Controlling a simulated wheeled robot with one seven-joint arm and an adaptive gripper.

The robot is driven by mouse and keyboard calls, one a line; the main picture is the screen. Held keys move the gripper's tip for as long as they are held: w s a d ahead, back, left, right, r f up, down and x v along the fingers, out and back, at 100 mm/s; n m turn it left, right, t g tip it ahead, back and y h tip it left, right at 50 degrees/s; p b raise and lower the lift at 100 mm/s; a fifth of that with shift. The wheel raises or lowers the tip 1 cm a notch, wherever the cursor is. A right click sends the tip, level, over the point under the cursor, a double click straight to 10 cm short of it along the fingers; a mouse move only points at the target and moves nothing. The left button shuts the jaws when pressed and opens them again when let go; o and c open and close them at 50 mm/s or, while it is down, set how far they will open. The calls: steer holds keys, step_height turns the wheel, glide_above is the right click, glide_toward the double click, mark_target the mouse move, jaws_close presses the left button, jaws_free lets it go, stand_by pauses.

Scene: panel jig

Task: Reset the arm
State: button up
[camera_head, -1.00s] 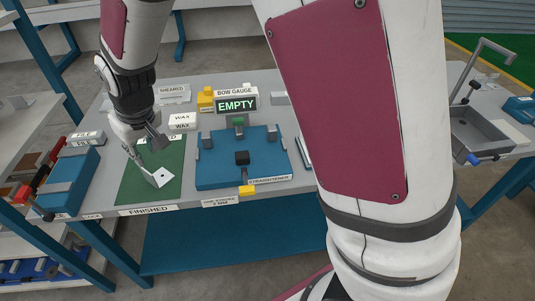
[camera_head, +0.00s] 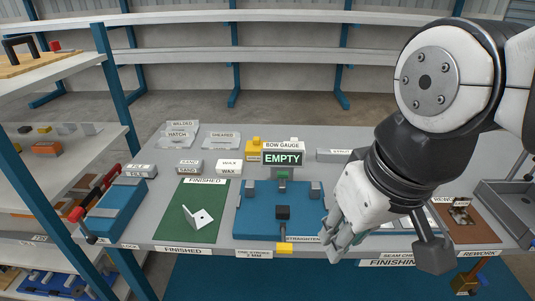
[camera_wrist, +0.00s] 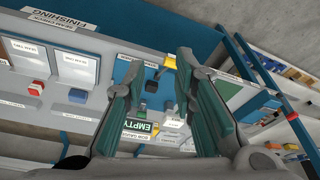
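My gripper (camera_wrist: 161,95) shows in the wrist view with its two fingers spread wide apart and nothing between them. In the head view my arm hangs over the right front of the bench, and the gripper end is beside the right side of the blue straightener (camera_head: 255,222). A small white bent panel with a hole (camera_head: 201,218) rests on the green finished mat (camera_head: 181,232), its one flap standing up. The gripper is well to the right of it and apart from it.
The bow gauge display (camera_head: 283,158) reads EMPTY behind the straightener. A blue tool with a red-knobbed handle (camera_head: 117,208) is at the bench's left. A rework area (camera_head: 474,228) and a grey sink (camera_head: 505,208) are at the right. Shelves (camera_head: 60,70) stand at left.

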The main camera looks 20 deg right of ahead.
steer(key=shift+s+d+f, duration=0.1)
steer(key=shift+s, duration=0.4)
steer(key=shift+t, duration=0.6)
step_height(320, 180, up, 6)
steer(key=p, duration=0.4)
steer(key=shift+f, duration=0.15)
